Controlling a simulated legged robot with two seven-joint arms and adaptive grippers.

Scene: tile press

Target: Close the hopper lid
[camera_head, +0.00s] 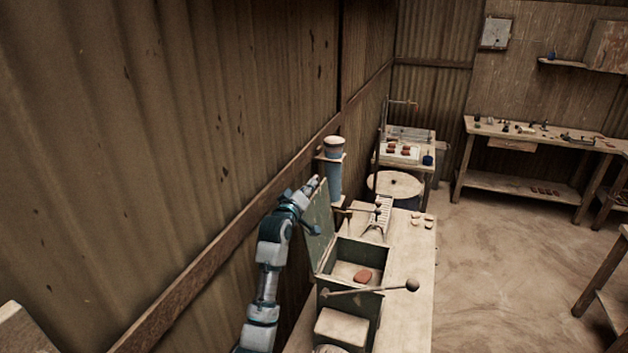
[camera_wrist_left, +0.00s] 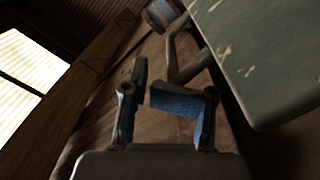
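The hopper is a green metal box (camera_head: 375,250) on the bench, with its top uncovered and a reddish-brown lump (camera_head: 363,276) inside. Its green lid (camera_head: 320,225) stands raised on the wall side, tilted back. In the left wrist view the worn lid (camera_wrist_left: 265,60) fills the upper right. My left gripper (camera_head: 313,205) is behind the lid, between it and the wall. In the wrist view the left gripper (camera_wrist_left: 160,90) has its fingers apart with nothing between them, beside the lid. Whether it touches the lid is unclear. My right gripper is not in view.
A lever with a dark round knob (camera_head: 412,285) crosses in front of the hopper. A blue cylinder with a pale top (camera_head: 334,170) stands beyond the lid by the wall. The bench (camera_head: 410,260) has bare room right of the hopper. A wooden rail (camera_head: 230,245) runs along the wall.

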